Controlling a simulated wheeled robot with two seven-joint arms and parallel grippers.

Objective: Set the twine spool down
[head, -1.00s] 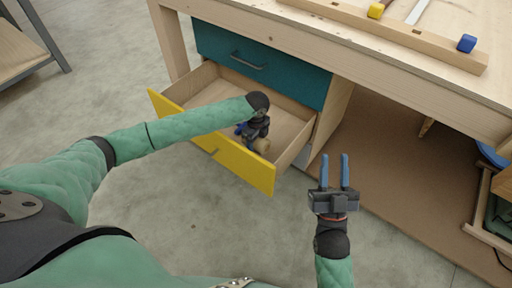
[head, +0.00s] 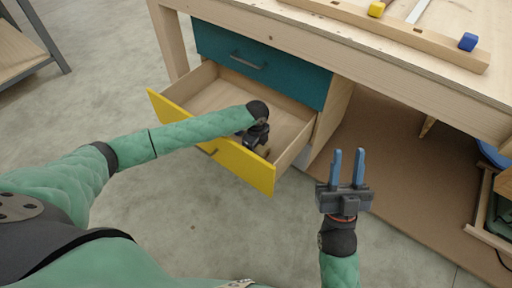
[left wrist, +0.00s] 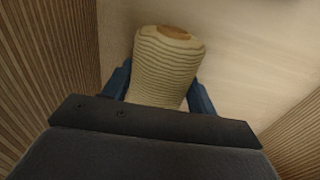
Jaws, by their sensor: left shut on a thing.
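The twine spool (left wrist: 165,68) is a pale, ribbed cylinder with a brown end, seen in the left wrist view between the blue fingers of my left gripper (left wrist: 160,90). The gripper is shut on it. In the head view my left gripper (head: 256,142) reaches down inside the open yellow-fronted drawer (head: 180,114); the spool (head: 264,152) shows only in part beside it. Whether the spool touches the drawer floor I cannot tell. My right gripper (head: 347,168) is open and empty, fingers pointing up, in front of the bench.
The drawer hangs out of a wooden workbench (head: 420,85), below a closed teal drawer (head: 262,64). The drawer floor around the spool looks bare. A brown board (head: 400,180) lies under the bench at the right. Blue and yellow blocks sit on the bench top.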

